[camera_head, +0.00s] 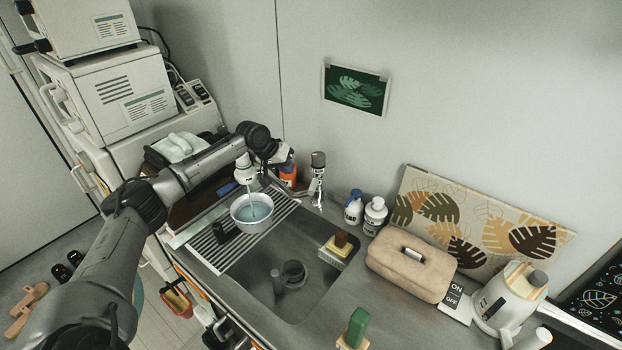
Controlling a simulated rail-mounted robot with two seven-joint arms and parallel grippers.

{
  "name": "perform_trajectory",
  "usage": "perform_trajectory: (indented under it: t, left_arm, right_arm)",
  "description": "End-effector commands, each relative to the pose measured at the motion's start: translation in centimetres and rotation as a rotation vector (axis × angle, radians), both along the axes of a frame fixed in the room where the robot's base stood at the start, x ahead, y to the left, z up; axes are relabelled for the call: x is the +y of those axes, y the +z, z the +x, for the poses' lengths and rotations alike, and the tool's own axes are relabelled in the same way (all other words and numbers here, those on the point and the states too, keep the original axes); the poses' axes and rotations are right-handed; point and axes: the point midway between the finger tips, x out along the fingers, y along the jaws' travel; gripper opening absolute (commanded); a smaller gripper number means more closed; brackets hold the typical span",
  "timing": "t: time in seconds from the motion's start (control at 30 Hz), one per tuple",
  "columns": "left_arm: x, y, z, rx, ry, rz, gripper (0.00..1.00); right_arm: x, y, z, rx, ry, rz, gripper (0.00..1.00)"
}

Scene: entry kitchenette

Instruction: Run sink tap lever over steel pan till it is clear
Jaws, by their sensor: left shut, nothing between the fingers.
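The sink tap (317,178) stands upright behind the sink, with a dark-topped cap. My left gripper (284,156) is at the end of the arm from the left, shut and empty, above an orange bottle and left of the tap. Its fingertips are small and partly hidden; I cannot tell whether they touch the tap. A pale round pan or bowl (240,214) with bluish contents sits on the ribbed drainer left of the basin. A white fitting (245,170) is above it, and a thin bluish streak runs down into it. My right gripper is not in view.
The sink basin (268,258) holds a dark round piece. A sponge or brush (335,248) is at its right rim. White bottles (375,215), a beige box (410,262) and a kettle (510,295) stand to the right. An orange bottle (288,172) is under my gripper.

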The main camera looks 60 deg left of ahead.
Motion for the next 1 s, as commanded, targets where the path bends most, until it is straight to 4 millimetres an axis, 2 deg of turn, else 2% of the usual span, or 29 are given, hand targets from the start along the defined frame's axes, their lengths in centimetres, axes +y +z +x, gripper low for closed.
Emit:
perform_trajectory:
  t: [0.17,0.6,0.8,1.0]
  left_arm:
    - [0.0,-1.2,0.9,0.002,0.001,-0.008,0.00]
    - [-0.6,-6.6,4.4,0.002,0.002,-0.006,0.00]
    - [-0.7,-7.7,5.1,0.002,0.002,-0.004,0.00]
    - [-0.7,-8.0,5.3,0.002,0.001,-0.004,0.00]
  right_arm:
    - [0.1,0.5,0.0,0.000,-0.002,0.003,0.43]
    - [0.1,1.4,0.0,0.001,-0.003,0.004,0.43]
    - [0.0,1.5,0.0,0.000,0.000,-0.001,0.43]
    - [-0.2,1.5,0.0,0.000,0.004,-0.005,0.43]
